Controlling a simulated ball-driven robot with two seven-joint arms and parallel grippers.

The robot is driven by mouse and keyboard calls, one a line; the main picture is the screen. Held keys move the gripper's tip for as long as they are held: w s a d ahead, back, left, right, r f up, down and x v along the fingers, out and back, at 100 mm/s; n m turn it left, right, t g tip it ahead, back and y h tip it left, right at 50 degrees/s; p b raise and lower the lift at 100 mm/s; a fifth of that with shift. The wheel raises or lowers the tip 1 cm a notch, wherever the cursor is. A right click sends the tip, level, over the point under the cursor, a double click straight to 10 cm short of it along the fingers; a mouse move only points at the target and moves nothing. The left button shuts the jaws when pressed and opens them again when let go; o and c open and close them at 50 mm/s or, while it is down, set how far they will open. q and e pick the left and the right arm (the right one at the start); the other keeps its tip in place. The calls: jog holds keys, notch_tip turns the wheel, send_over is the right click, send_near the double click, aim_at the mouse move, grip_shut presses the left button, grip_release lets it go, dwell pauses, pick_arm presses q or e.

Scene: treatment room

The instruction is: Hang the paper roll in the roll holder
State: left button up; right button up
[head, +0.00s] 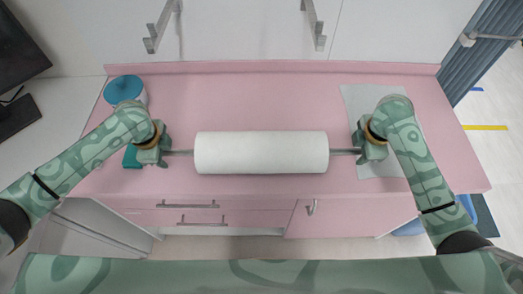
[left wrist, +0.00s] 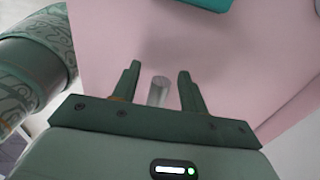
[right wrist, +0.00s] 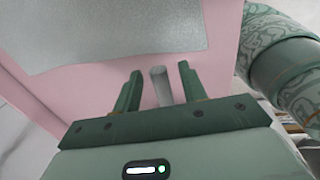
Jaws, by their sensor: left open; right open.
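The white paper roll (head: 262,152) lies level across the middle of the head view, over the front part of the pink counter. A thin grey rod sticks out of both its ends. My left gripper (head: 165,152) is at the rod's left end, and my right gripper (head: 358,151) is at its right end. In the left wrist view the rod end (left wrist: 157,91) lies between the open fingers, with gaps beside it. In the right wrist view the other rod end (right wrist: 161,86) also lies between open fingers.
The pink counter (head: 240,95) has free room behind the roll. A blue-lidded tub (head: 124,90) and a teal item (head: 131,157) are at its left. A pale grey sheet (head: 358,98) lies at the right. White cabinets with handles rise behind; drawers are below the front edge.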

pick_arm(q)
jog(key=shift+w+f, duration=0.1)
jog(key=shift+f, duration=0.45)
pick_arm(e)
jog(key=shift+w+f, duration=0.1)
jog(key=shift+f, duration=0.45)
pick_arm(q)
grip_shut()
pick_arm(e)
grip_shut()
pick_arm(q)
jog(key=shift+r, duration=0.1)
pick_arm(e)
jog(key=shift+r, duration=0.1)
